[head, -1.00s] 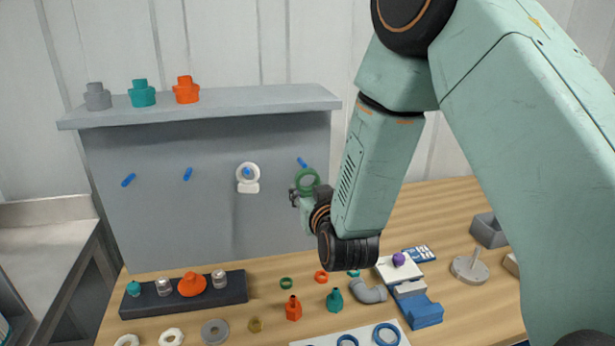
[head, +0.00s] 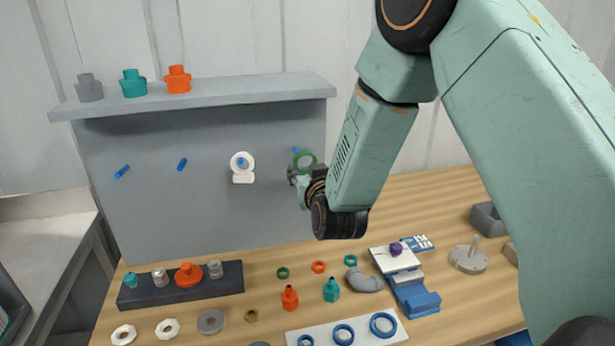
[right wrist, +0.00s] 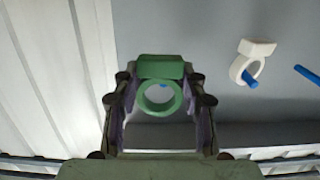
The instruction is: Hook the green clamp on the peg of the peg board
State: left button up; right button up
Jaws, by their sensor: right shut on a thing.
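The green clamp (head: 307,168), a ring with a block on it, is held by my right gripper (head: 294,176) in front of the peg board (head: 215,215). The rightmost blue peg (head: 295,150) shows at the ring's upper left. In the right wrist view, the clamp (right wrist: 160,67) sits between the two fingers of my right gripper (right wrist: 160,96). A bit of blue peg (right wrist: 163,86) shows through the ring's opening. I cannot tell whether the ring is around the peg or just in front of it. My left gripper is not in view.
A white clamp (head: 243,177) hangs on the neighbouring peg, left of the green one. Two bare pegs (head: 182,164) are farther left. A shelf (head: 215,97) with three stepped plugs tops the board. The table below holds a dark rack (head: 225,284) and several small parts.

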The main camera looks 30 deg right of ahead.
jog(key=shift+w+a+r, duration=0.15)
jog(key=shift+w+a, duration=0.15)
jog(key=shift+w, duration=0.4)
jog(key=shift+w+d+f, duration=0.35)
jog(key=shift+w, duration=0.3)
jog(key=shift+w+d+b, duration=0.3)
jog(key=shift+w+f+b, duration=0.25)
jog(key=shift+w+b, duration=0.15)
jog(key=shift+w, duration=0.6)
jog(key=shift+w+d+f, duration=0.2)
jog(key=shift+w+f, duration=0.05)
jog(key=o, duration=0.7)
jog(key=shift+s+r, duration=0.1)
jog(key=shift+o, duration=1.3)
jog(key=shift+a, duration=0.15)
jog(key=shift+o, duration=1.3)
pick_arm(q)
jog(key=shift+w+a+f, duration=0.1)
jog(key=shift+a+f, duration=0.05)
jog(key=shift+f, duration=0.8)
